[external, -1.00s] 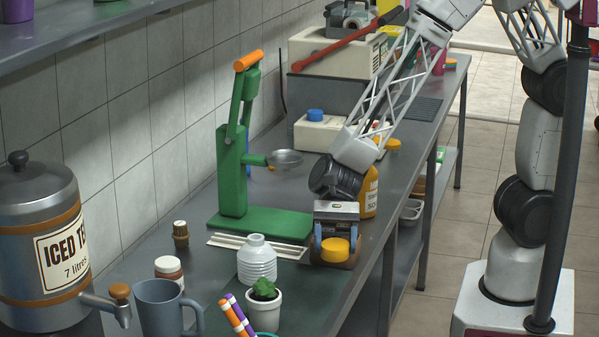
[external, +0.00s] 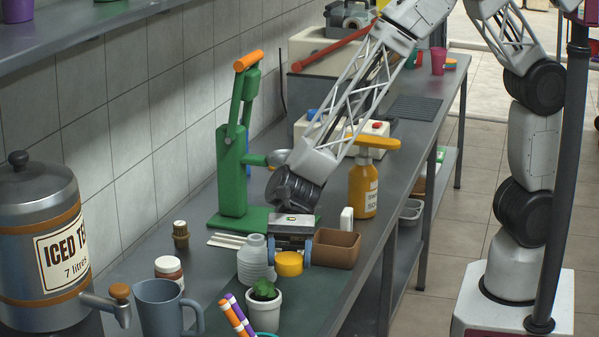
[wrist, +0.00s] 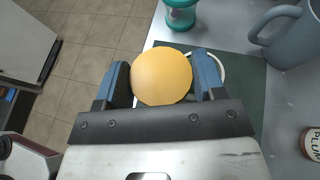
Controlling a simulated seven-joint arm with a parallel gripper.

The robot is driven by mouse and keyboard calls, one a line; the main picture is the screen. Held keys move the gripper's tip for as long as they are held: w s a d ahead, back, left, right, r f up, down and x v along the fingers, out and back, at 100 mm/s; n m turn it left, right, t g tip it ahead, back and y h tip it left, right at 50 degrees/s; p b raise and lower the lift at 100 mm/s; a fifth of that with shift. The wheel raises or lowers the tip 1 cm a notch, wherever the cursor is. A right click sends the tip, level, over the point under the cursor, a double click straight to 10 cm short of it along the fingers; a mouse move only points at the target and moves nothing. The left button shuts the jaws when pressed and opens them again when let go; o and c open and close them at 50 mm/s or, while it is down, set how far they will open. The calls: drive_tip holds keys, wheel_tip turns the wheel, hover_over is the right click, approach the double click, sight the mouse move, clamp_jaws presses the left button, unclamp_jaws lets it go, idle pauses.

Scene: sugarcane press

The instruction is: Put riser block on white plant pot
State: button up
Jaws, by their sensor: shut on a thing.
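My gripper (external: 290,263) is shut on a round yellow-orange block, which I take as the riser block (external: 289,264). The block sits between the blue fingertips, held above the counter. In the wrist view the block (wrist: 161,77) fills the space between the fingers. The white plant pot (external: 263,312), with a small green plant in it, stands upright at the front of the counter. In the external view it is below and slightly left of the block, apart from it. In the wrist view a white curved edge shows beside the right finger; I cannot tell whether it is the pot.
A white ribbed bottle (external: 251,261) stands close beside my gripper.

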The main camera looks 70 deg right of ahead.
hover_over(264, 292)
drive_tip(key=shift+f, duration=0.3)
drive_tip(key=shift+f, duration=0.1)
drive_tip(key=shift+f, duration=1.65)
drive_tip(key=shift+f, duration=0.1)
drive_tip(key=o, duration=0.9)
drive_tip(key=shift+o, duration=0.2)
drive_tip(key=v, duration=1.2)
